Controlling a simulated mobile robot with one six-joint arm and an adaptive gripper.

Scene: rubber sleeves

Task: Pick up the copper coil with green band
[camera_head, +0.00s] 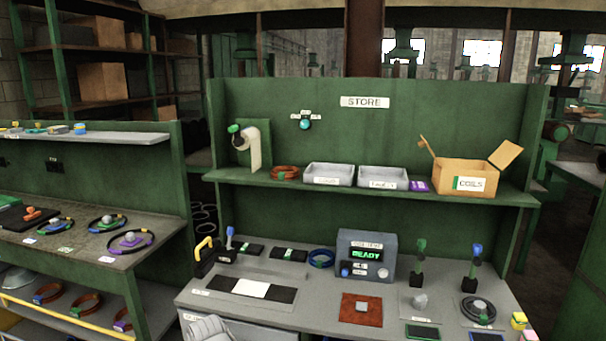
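A copper-coloured coil (285,173) lies flat on the green upper shelf of the middle bench, left of two grey bins. A small green patch, seemingly a band, shows on its left side. My gripper is not clearly in view.
Grey bins (328,175) and an open cardboard box labelled COILS (465,178) share the shelf (230,176). A tape roll hangs behind the coil's left. Below stand a display box reading READY (366,257), a blue coil (321,258) and upright tools.

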